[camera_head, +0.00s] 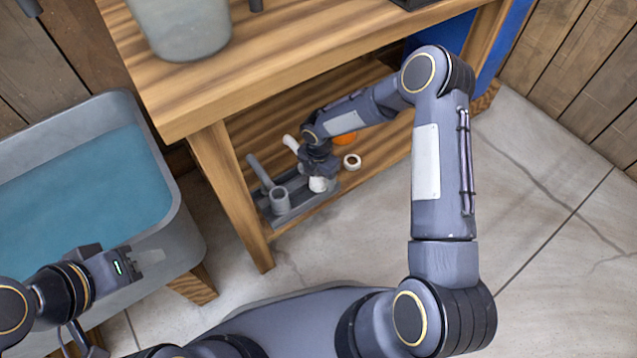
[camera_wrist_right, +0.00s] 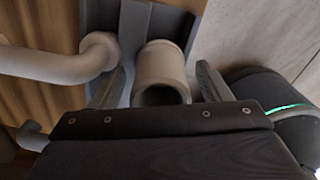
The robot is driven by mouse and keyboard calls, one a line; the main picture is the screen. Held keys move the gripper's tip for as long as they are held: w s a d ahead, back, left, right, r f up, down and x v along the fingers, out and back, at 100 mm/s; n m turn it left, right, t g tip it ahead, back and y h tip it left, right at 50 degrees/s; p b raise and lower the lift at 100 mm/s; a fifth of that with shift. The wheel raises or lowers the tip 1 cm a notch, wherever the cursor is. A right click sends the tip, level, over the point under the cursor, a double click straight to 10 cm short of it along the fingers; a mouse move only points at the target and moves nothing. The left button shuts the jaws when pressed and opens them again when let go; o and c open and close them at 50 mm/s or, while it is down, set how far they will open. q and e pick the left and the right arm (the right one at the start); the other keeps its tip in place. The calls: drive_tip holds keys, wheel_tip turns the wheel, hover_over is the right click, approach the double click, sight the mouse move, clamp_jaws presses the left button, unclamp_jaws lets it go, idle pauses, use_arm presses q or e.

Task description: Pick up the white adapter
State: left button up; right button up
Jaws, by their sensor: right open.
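A white cylindrical piece, which looks like the white adapter (camera_head: 318,184), is at the grey tray (camera_head: 305,206) on the lower wooden shelf. In the right wrist view, a pale hollow cylinder (camera_wrist_right: 161,66) with an open end sits between the fingers of my right gripper (camera_wrist_right: 160,84). The fingers are spread, one on each side, with small gaps visible. In the head view, my right gripper (camera_head: 318,172) is directly over the white piece and hides part of it. My left gripper (camera_head: 150,257) is far to the left, by the grey tub; I see nothing held in it.
Grey pipe fittings (camera_head: 279,196) lie in the tray's left part. A white bent pipe (camera_wrist_right: 70,64) is close to the left finger. A white ring (camera_head: 352,161) and an orange piece (camera_head: 345,137) lie on the shelf. The wooden tabletop (camera_head: 270,62) overhangs the shelf.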

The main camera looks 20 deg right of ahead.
drive_tip(key=c, duration=1.1)
drive_tip(key=shift+r, duration=0.15)
